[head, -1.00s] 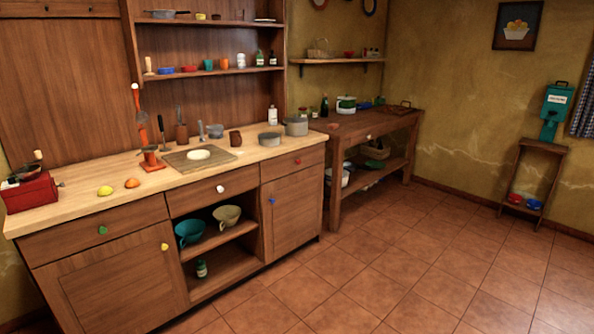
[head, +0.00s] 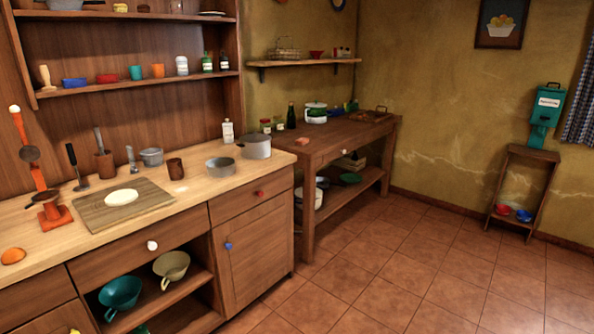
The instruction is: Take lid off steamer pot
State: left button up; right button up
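A white and green pot (head: 316,115) stands upright at the back of the dark side table. It has a pale top that looks like a lid resting on it; the detail is too small to be sure. Two grey metal pots stand near the right end of the light counter: a low one (head: 220,168) and a taller one (head: 256,147) just behind it to the right. I cannot tell from their look which pot is the steamer. Neither of my grippers is in view.
The dark side table (head: 345,132) stands right of the light counter (head: 190,194). The tiled floor (head: 400,262) before the side table is clear.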

aim_at(255, 139)
jog(key=i+l, duration=0.1)
jog(key=i, duration=0.55)
jog(key=i+l+u, duration=0.1)
jog(key=i, duration=0.5)
jog(key=i+l+u, duration=0.2)
jog(key=i+u, duration=0.2)
jog(key=i+l+u, duration=0.5)
jog(key=l+u, duration=0.25)
jog(key=i+l+u, duration=0.2)
jog(key=l+u, duration=0.15)
